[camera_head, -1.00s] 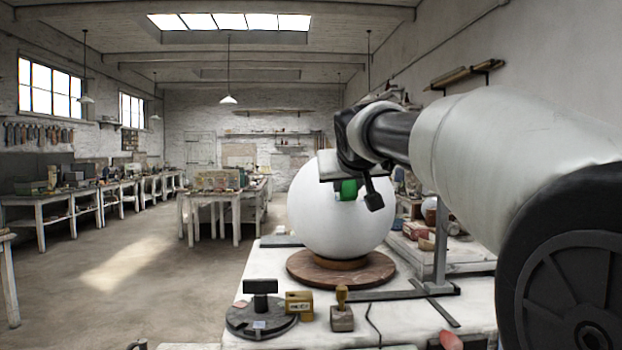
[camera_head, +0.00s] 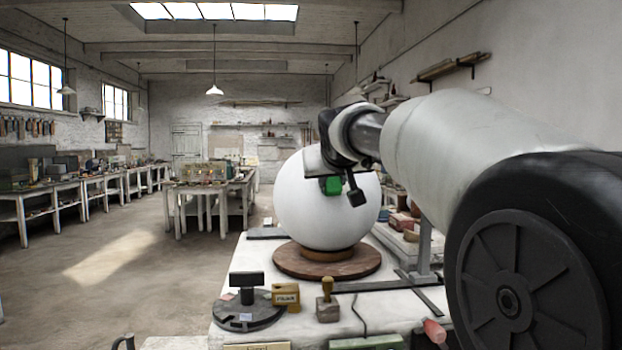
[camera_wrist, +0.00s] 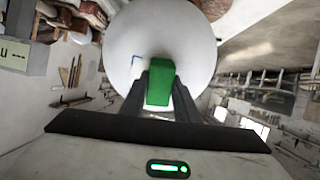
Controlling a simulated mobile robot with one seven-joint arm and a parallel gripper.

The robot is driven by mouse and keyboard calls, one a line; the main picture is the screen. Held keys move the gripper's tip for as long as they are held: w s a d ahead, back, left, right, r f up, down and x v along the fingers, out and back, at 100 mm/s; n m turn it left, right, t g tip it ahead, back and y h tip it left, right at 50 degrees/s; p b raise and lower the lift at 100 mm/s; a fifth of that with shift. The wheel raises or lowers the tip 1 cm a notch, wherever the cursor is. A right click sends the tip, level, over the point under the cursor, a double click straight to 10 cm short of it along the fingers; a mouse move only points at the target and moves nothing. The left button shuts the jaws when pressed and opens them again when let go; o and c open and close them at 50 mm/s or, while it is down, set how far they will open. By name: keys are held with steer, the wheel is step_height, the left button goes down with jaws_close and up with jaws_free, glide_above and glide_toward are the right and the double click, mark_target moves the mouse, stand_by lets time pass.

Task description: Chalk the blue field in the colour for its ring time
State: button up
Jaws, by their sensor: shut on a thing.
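My gripper (camera_head: 332,186) is shut on a green chalk block (camera_wrist: 160,80), which points at the sphere. The block overlaps the sphere's upper part in the head view; I cannot tell whether it touches.
A dark round stand (camera_head: 246,318), a yellow labelled block (camera_head: 286,296) and a wooden-handled stamp (camera_head: 327,305) stand at the bench front. A grey metal post (camera_head: 424,245) rises right of the sphere. The floor to the left is open.

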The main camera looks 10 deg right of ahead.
steer(key=shift+w, duration=0.2)
steer(key=shift+s+f+b, duration=0.2)
steer(key=shift+f+b, duration=0.3)
steer(key=shift+b, duration=0.05)
steer(key=shift+s+f+b, duration=0.2)
steer(key=shift+f+b, duration=0.3)
steer(key=shift+b, duration=0.05)
steer(key=shift+r, duration=0.1)
